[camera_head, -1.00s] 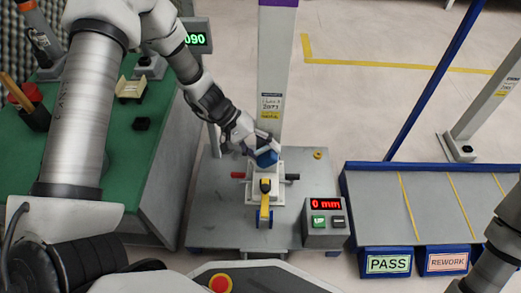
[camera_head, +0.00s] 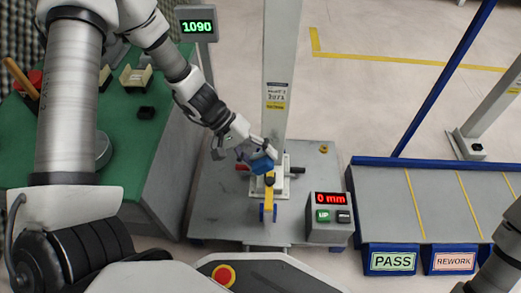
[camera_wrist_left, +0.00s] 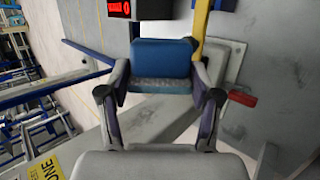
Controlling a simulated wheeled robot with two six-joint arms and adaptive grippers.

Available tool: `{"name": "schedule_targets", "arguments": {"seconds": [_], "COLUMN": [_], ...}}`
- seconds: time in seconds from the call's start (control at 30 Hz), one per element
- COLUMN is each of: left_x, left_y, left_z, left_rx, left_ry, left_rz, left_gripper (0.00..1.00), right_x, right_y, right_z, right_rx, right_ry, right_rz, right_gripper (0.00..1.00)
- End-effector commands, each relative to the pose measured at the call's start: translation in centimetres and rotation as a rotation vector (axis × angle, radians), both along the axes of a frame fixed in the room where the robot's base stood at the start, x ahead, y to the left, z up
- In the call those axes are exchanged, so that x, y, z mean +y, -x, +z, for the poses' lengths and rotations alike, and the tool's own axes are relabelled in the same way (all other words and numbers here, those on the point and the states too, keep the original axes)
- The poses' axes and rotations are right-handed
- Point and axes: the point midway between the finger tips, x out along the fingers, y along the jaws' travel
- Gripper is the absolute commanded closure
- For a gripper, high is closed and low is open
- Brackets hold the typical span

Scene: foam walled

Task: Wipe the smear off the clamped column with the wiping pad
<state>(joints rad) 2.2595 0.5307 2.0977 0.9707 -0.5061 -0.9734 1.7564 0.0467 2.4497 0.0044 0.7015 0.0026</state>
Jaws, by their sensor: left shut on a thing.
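The pale grey column (camera_head: 279,60) stands upright in a clamped base (camera_head: 283,183) on a grey plate. It carries a white and yellow label. I cannot make out a smear on its visible faces. My left gripper (camera_head: 260,157) is at the column's lower left side, just above the base. It is shut on the blue wiping pad (camera_head: 264,165). The left wrist view shows the blue pad with a grey lower edge (camera_wrist_left: 162,60) between the two fingers. Whether the pad touches the column is unclear. My right gripper is out of view; only part of that arm shows at lower right.
A yellow-handled clamp (camera_head: 268,199) and a control box reading 0 mm (camera_head: 330,217) stand in front. A green bench (camera_head: 135,165) with small parts is left, beside a 1090 display (camera_head: 197,28). A grey table (camera_head: 390,200) with PASS and REWORK signs is right.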

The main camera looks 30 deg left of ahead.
Motion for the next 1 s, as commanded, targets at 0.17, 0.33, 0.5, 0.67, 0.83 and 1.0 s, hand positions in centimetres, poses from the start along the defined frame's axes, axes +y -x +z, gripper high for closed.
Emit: {"name": "schedule_targets", "arguments": {"seconds": [0.17,0.33,0.5,0.67,0.83,1.0], "left_x": [-0.7,-0.7,-0.9,-1.7,-2.0,-2.0], "left_y": [1.4,1.4,1.9,3.5,4.1,4.1], "left_z": [-0.1,0.1,0.1,0.1,0.0,0.0], "left_rx": [0.000,0.000,0.001,0.002,0.000,0.000], "left_ry": [0.001,0.000,0.000,0.002,-0.001,-0.001], "left_rz": [0.001,0.000,-0.001,0.000,0.000,0.000], "left_gripper": [0.64,0.64,0.64,0.64,0.64,0.64], "right_x": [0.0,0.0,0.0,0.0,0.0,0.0], "right_y": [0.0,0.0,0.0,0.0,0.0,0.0], "right_z": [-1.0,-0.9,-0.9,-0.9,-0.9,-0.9], "right_rx": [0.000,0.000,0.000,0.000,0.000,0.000], "right_ry": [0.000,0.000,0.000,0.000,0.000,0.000], "right_rz": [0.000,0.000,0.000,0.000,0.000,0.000], "right_gripper": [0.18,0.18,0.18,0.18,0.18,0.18]}}
